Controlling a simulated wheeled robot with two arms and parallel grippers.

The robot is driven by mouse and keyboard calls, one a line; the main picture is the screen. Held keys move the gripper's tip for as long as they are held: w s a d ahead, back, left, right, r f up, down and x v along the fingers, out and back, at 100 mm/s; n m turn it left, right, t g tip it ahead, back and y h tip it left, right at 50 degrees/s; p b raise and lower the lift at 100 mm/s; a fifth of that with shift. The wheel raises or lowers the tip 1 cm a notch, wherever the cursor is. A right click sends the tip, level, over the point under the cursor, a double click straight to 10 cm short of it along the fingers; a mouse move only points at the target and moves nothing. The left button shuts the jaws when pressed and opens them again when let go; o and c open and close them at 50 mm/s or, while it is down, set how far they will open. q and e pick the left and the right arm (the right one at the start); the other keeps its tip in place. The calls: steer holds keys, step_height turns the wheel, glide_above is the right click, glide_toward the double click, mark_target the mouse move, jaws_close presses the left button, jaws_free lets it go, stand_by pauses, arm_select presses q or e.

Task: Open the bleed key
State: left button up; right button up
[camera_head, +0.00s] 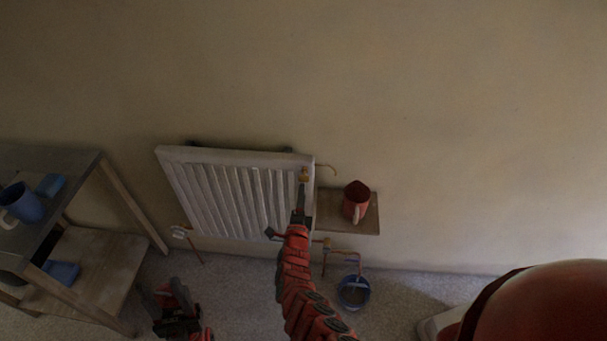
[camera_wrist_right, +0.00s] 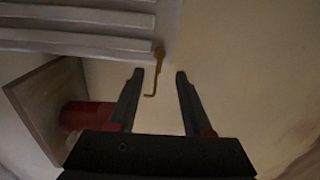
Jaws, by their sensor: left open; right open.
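The white ribbed radiator (camera_head: 222,194) is mounted on the wall. The thin brass bleed key (camera_head: 328,168) sticks out at its upper right end and bends at its tip. In the right wrist view the key (camera_wrist_right: 156,72) shows whole, with its bent end near the gap between the fingers. My right gripper (camera_head: 302,190) is in front of the radiator's upper right corner; its open fingers (camera_wrist_right: 159,75) appear not to touch the key. My left gripper (camera_head: 170,297) is low at the left, in front of the radiator, open and away from the key.
A small wooden shelf (camera_head: 330,222) with a red mug (camera_head: 356,201) is right of the radiator. A blue bucket (camera_head: 354,291) stands on the floor below. A workbench (camera_head: 82,160) with a blue mug (camera_head: 22,203) is at the left. The wall at right is clear.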

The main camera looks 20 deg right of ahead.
steer(key=p+v, duration=0.4)
steer(key=v, duration=0.3)
steer(key=shift+w, duration=0.1)
